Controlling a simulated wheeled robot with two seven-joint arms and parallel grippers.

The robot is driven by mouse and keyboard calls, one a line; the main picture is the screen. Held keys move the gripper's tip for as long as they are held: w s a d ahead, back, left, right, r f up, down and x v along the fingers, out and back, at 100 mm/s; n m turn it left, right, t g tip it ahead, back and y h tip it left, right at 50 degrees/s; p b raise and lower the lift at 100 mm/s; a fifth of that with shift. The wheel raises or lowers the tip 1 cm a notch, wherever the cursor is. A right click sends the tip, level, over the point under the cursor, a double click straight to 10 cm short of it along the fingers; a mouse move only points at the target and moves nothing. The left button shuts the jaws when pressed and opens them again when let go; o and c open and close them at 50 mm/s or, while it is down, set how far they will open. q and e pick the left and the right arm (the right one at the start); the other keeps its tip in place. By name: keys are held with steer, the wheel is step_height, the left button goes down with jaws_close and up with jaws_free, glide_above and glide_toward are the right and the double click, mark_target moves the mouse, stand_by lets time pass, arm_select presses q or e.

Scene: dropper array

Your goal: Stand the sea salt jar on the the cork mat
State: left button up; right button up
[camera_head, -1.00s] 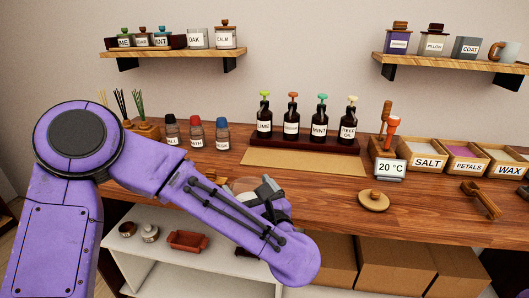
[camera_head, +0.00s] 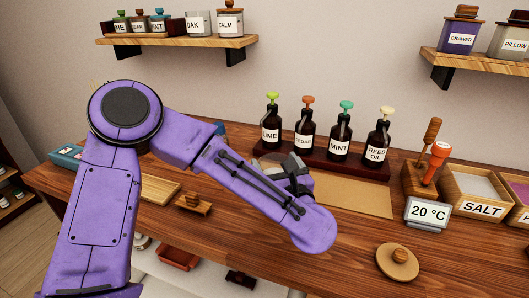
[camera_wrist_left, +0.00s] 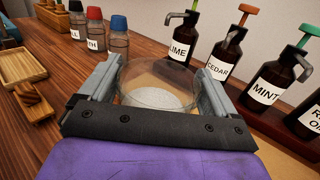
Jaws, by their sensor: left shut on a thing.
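A clear round glass jar with white grains in it (camera_wrist_left: 160,85), which I take for the sea salt jar, sits between the fingers of my left gripper (camera_wrist_left: 150,88) in the left wrist view. No label shows on it. In the head view, my left gripper (camera_head: 288,172) is shut on the jar, whose glass (camera_head: 265,165) is mostly hidden behind my arm. The cork mat (camera_head: 355,198) is a flat tan sheet on the wooden counter in front of the pump bottles. My gripper is at its left part; I cannot tell the height. My right gripper is not in view.
A rack of pump bottles (camera_head: 338,140) stands right behind the mat. A 20 °C display (camera_head: 428,213) and the SALT box (camera_head: 478,195) are to its right. A round wooden lid (camera_head: 397,264) lies at the front right. The mat's visible right part is clear.

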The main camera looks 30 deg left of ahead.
arm_select(q)
steer(key=f+p+x, duration=0.1)
steer(key=x, duration=0.3)
steer(key=f+p+x, duration=0.1)
steer(key=p+x, duration=0.1)
steer(key=x, duration=0.3)
steer(key=f+p+x, duration=0.1)
steer(key=x, duration=0.4)
steer(key=shift+w+a+f+p, duration=0.15)
steer(key=shift+a+f+p, duration=0.1)
steer(key=shift+p, duration=0.1)
steer(key=shift+d, duration=0.1)
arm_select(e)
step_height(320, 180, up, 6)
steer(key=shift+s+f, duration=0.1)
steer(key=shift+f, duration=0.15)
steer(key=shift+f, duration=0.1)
arm_select(q)
steer(key=shift+f+b, duration=0.15)
steer(key=shift+b, duration=0.15)
steer(key=o, duration=1.7)
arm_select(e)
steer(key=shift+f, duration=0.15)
